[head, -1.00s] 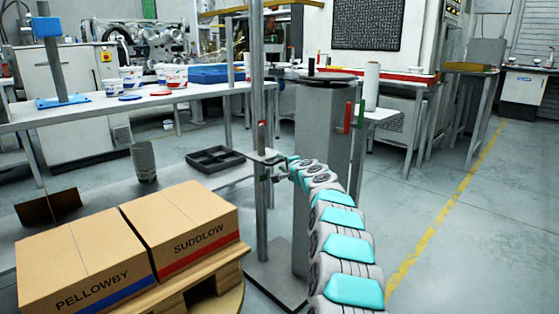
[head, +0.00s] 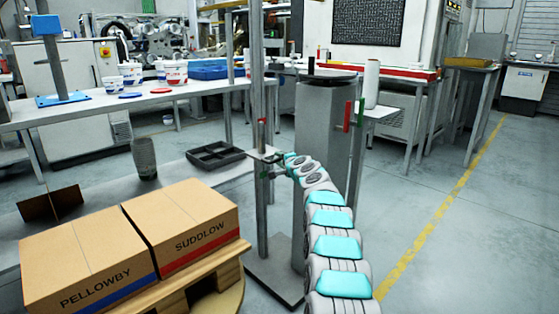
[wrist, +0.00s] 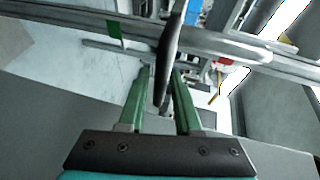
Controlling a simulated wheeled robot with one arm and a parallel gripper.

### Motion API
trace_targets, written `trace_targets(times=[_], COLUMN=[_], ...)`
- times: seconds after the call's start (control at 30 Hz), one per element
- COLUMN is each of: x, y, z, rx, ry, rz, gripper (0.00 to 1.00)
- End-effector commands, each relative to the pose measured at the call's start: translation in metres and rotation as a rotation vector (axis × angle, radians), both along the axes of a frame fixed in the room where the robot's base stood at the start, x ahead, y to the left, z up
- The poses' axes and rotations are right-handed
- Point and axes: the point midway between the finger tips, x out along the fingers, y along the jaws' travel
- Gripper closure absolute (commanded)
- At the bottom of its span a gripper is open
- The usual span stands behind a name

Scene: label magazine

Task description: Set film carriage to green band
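The film carriage (head: 264,155) is a flat plate on an upright grey post (head: 258,70) in the head view. A red band (head: 262,126) is above it, and a green mark shows faintly below it. In the wrist view the carriage (wrist: 171,50) is a dark plate seen nearly edge-on, crossing the post between the green band (wrist: 114,28) on the left and the red band (wrist: 225,62) on the right. My gripper (wrist: 162,72) has its green fingers on either side of the plate. Narrow gaps show beside the plate; contact at the tips is unclear.
Two cartons (head: 188,228) sit on a pallet at front left. A black tray (head: 215,154) lies on the low bench left of the post. A grey pillar (head: 316,130) and a stand with red and green flags (head: 347,116) are close right of the post. Floor at right is clear.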

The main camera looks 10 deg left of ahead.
Motion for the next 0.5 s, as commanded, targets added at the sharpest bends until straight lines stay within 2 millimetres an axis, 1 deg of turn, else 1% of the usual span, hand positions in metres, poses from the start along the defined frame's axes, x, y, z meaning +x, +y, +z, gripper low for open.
trace_targets(times=[0.03, 0.27, 0.5], x=[-0.0001, 0.0000, -0.0001], y=[0.0001, 0.0002, 0.0002], z=[-0.0001, -0.0002, -0.0005], rx=[0.000, 0.000, 0.000], ry=[0.000, 0.000, 0.001], rz=[0.000, 0.000, 0.001], gripper=[0.74, 1.00, 1.00])
